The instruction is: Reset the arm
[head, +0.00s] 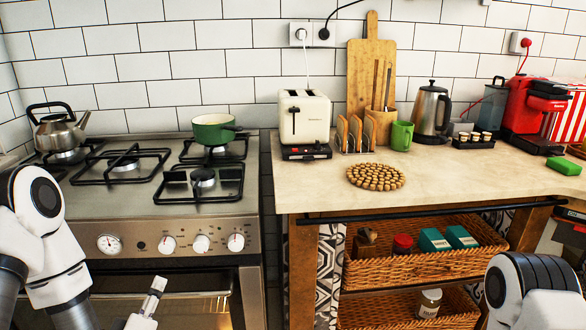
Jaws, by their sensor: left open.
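My left arm, white and dark grey, comes in at the lower left in front of the oven. My left gripper (150,303) shows only in part at the bottom edge, in front of the oven door. It is open, and I see nothing held in it. My right arm shows at the lower right, in front of the lower shelf baskets. Its gripper is out of the picture.
A stove (150,215) with a kettle (60,134) and green pot (213,130) stands on the left. Wicker baskets (400,270) sit below. The counter's front middle is clear.

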